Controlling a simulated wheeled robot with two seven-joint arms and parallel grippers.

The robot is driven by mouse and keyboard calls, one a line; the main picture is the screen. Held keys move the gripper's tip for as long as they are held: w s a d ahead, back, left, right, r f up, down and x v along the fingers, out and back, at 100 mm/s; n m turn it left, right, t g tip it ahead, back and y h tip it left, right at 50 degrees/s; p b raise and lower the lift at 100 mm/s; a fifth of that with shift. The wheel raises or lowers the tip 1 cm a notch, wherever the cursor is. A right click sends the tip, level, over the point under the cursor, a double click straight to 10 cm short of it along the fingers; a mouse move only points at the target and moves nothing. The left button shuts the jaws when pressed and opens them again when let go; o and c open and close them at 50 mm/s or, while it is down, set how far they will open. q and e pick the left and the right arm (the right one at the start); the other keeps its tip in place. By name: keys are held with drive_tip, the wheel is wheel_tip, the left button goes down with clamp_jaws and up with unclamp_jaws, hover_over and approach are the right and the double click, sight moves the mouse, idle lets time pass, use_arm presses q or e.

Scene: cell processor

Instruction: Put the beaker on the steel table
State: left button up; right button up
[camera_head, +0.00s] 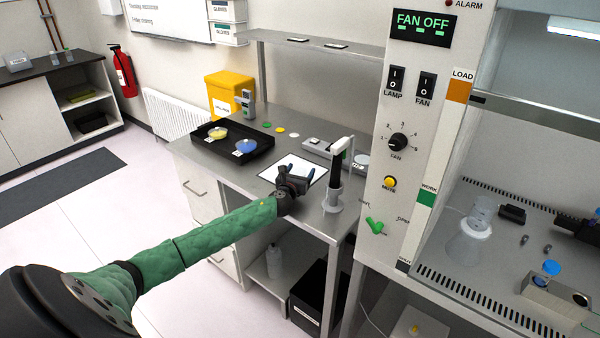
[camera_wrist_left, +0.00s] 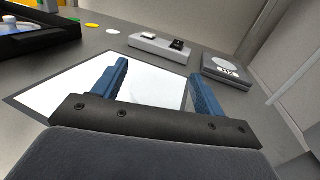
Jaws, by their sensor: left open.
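The steel table (camera_head: 215,156) stands in the middle of the head view, with a dark-edged white sheet (camera_head: 293,170) on it. My left gripper (camera_head: 302,174) is low over this sheet, its blue fingers apart. In the left wrist view the open fingers (camera_wrist_left: 155,88) frame the sheet (camera_wrist_left: 62,88). A faint pale round shape shows between them; I cannot tell whether it is clear glass. A clear glass vessel that looks like a beaker (camera_head: 482,212) is inside the hood at the right, by a white conical piece (camera_head: 467,245).
A black tray (camera_head: 262,148) with yellow and blue items lies on the table's left part. A pipette stand (camera_head: 333,200) is close right of my gripper, with a small scale (camera_wrist_left: 226,70) behind. The hood's front panel (camera_head: 405,130) bounds the table's right side.

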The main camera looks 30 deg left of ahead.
use_arm(q)
drive_tip(key=shift+r, duration=0.15)
use_arm(e)
drive_tip(key=shift+s, duration=0.1)
use_arm(q)
drive_tip(key=shift+s, duration=0.2)
drive_tip(key=shift+s+d, duration=0.1)
drive_tip(key=shift+s, duration=0.25)
drive_tip(key=b+v, duration=0.3)
drive_tip(key=v, duration=0.6)
drive_tip(key=shift+s+d, duration=0.1)
drive_tip(key=shift+s, duration=0.25)
drive_tip(key=shift+s+d, duration=0.15)
drive_tip(key=shift+s, duration=0.4)
use_arm(e)
wheel_tip(320, 180, up, 7)
drive_tip(key=w+a, duration=0.2)
drive_tip(key=shift+w+a, duration=0.2)
